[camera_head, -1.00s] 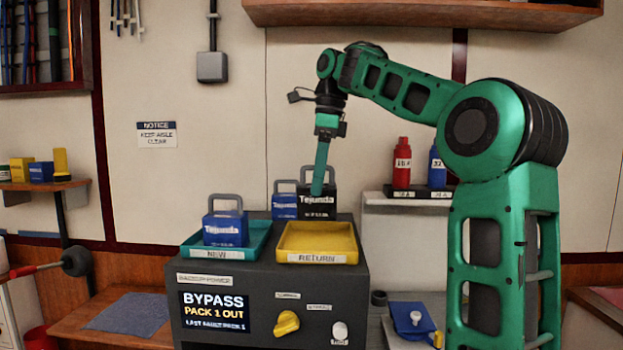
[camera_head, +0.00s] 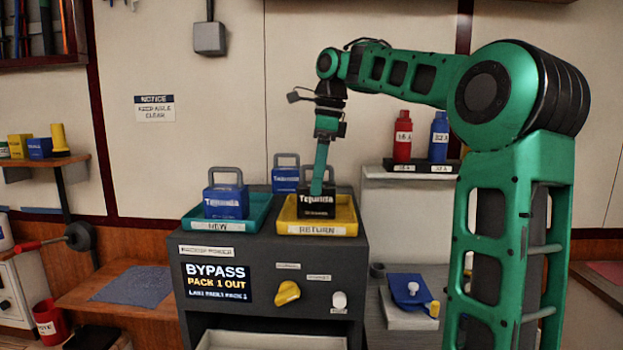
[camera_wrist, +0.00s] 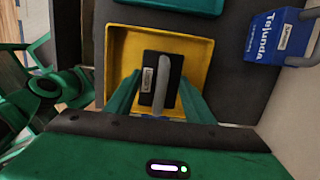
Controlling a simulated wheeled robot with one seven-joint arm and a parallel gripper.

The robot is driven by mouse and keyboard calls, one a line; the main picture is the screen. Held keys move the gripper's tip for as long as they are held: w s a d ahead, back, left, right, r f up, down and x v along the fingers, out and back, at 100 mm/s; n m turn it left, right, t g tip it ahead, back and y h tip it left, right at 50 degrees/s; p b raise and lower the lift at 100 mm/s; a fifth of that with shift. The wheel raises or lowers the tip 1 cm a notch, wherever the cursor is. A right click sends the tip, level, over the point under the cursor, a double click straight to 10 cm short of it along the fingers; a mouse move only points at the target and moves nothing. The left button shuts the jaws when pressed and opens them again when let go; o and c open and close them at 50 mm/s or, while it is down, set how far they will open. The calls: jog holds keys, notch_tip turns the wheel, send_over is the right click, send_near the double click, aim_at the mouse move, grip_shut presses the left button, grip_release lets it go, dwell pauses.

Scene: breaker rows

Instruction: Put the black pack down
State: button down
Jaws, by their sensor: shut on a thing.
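The black pack (camera_head: 317,207), labelled Tejunda, is upright within the yellow RETURN tray (camera_head: 344,228) on top of the dark cabinet. My gripper (camera_head: 319,190) reaches down from above and is shut on the pack's grey handle. In the wrist view the black pack (camera_wrist: 161,82) shows between my two green fingers, with the yellow tray (camera_wrist: 120,45) around it. I cannot tell whether the pack's base touches the tray floor.
A blue pack (camera_head: 225,200) stands in the teal NEW tray (camera_head: 262,217) to the left. Another blue pack (camera_head: 286,177) stands behind. The cabinet front has a BYPASS screen (camera_head: 215,284) and a yellow knob (camera_head: 287,292). Red (camera_head: 403,138) and blue (camera_head: 438,138) bottles stand right.

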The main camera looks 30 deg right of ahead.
jog(key=c, duration=0.8)
grip_release()
jog(key=shift+c, duration=0.2)
jog(key=r, duration=0.4)
jog(key=d+r, duration=0.1)
jog(key=r, duration=0.3)
jog(key=s+r, duration=0.1)
jog(key=r, duration=0.3)
jog(key=shift+s+d, duration=0.1)
jog(key=shift+d, duration=0.1)
jog(key=shift+s, duration=0.1)
